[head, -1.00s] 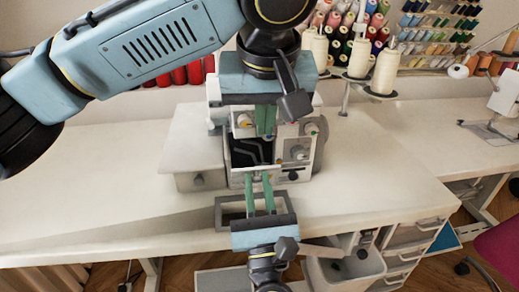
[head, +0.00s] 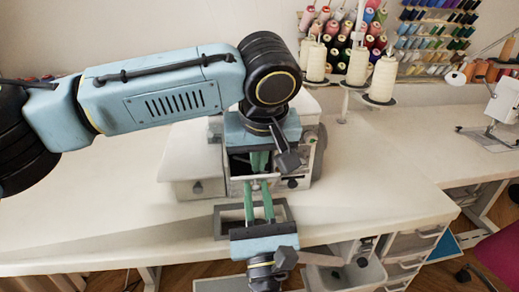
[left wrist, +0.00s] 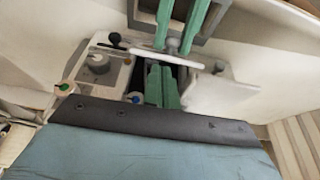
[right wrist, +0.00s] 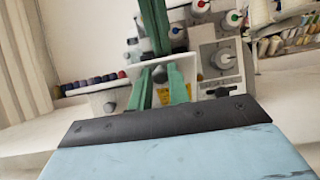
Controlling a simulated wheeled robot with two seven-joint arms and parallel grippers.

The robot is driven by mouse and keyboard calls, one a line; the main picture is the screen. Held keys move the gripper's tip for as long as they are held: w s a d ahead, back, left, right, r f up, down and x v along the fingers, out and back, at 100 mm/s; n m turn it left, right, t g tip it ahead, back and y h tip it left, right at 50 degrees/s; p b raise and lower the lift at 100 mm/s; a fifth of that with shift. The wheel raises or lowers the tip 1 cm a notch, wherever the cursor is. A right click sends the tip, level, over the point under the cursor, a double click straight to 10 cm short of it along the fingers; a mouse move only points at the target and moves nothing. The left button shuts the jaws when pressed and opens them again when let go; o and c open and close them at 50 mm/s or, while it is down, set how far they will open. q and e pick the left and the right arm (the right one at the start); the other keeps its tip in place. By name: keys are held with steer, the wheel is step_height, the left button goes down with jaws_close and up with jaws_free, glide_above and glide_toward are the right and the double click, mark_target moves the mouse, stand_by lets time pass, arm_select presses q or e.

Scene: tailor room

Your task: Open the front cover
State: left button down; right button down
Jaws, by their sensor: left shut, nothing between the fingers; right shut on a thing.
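The overlock sewing machine (head: 308,160) stands on the table, mostly hidden behind my left arm in the head view. Its front cover (left wrist: 150,55) shows in the left wrist view as a thin white plate, swung outward from the dark opening, with a grey knob (left wrist: 172,46). My right gripper (head: 257,186) reaches up from the front and is shut on the cover at its knob. My left gripper (head: 259,172) comes down from above. Its green fingers are shut and empty, at the opening just behind the cover; whether they touch it I cannot tell.
A white side box (head: 190,165) adjoins the machine on the left. Thread cones (head: 383,80) stand behind it on the right. A grey frame (head: 222,220) lies at the table's front edge by my right gripper. The table (head: 90,210) is clear at left.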

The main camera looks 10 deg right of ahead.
arm_select(q)
steer(key=shift+s+f, duration=0.1)
arm_select(e)
steer(key=shift+f, duration=0.25)
